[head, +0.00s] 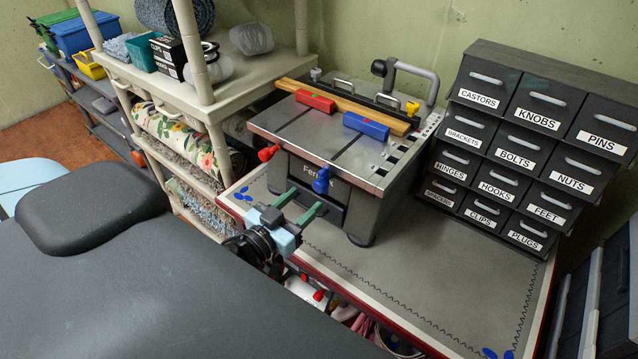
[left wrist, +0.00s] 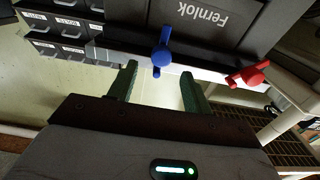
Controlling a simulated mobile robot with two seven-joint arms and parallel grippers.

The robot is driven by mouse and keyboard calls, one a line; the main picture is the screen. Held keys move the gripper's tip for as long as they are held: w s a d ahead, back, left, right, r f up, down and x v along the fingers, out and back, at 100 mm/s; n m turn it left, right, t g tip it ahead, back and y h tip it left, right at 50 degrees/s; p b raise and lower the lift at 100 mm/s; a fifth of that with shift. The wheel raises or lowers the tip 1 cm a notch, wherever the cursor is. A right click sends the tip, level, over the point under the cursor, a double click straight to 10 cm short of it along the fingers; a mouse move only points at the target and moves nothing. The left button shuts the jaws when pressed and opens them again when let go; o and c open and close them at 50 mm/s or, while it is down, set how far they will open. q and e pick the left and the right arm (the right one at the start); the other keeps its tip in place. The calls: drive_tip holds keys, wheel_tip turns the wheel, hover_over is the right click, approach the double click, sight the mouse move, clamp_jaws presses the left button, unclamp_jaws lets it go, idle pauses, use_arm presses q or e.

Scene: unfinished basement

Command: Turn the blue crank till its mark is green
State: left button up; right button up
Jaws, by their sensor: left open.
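The blue crank (head: 321,180) sits on the front of the grey Fernlok machine (head: 300,163). In the left wrist view the crank (left wrist: 162,55) shows a round hub with a handle pointing up and a short stub below. A blue block (head: 366,125) lies on the machine's top; I cannot make out the colour of any mark. My left gripper (head: 301,205) is open and empty in front of the machine, its green fingers pointing at the crank. In the left wrist view the crank appears between the fingertips (left wrist: 159,75), apparently just beyond them.
A red crank (head: 268,152) sits left on the machine front, and a red block (head: 315,101) on its top. Labelled drawers (head: 515,135) stand to the right. A loaded shelf (head: 205,105) stands to the left. The bench top (head: 430,265) in front of the drawers is clear.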

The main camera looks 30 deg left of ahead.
sight(317, 188)
use_arm(q)
drive_tip(key=w, duration=0.3)
drive_tip(key=w+p, duration=0.1)
drive_tip(key=w, duration=0.1)
drive_tip(key=shift+w+d+r, duration=0.1)
drive_tip(key=shift+r, duration=0.15)
drive_tip(key=shift+w+d+f, duration=0.1)
drive_tip(key=shift+w+f, duration=0.05)
drive_tip(key=shift+w, duration=0.75)
use_arm(e)
drive_tip(key=shift+w+d+r+t, duration=0.15)
drive_tip(key=shift+w+r+t, duration=0.15)
drive_tip(key=shift+w+r, duration=0.65)
use_arm(q)
drive_tip(key=shift+c, duration=0.4)
drive_tip(key=c, duration=0.9)
drive_tip(key=shift+m, duration=0.4)
